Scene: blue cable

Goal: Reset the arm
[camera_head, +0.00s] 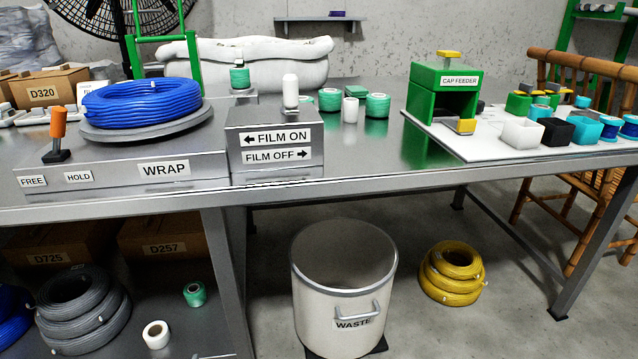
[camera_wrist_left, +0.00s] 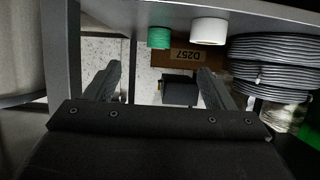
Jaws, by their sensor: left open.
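My left gripper (camera_wrist_left: 159,72) shows only in the left wrist view, with its two dark fingers spread wide and nothing between them. It points toward the lower shelf area, where a box marked D257 (camera_wrist_left: 190,57) and coils of grey cable (camera_wrist_left: 275,65) show. Neither gripper nor arm shows in the head view. The coil of blue cable (camera_head: 140,100) lies on the round grey turntable (camera_head: 145,131) on top of the WRAP unit (camera_head: 110,168). An orange-handled lever (camera_head: 58,127) stands upright at the left, behind the FREE and HOLD labels.
The FILM ON/OFF block (camera_head: 275,140) stands right of the WRAP unit. A green cap feeder (camera_head: 443,90) and several small bins are at the right of the table.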

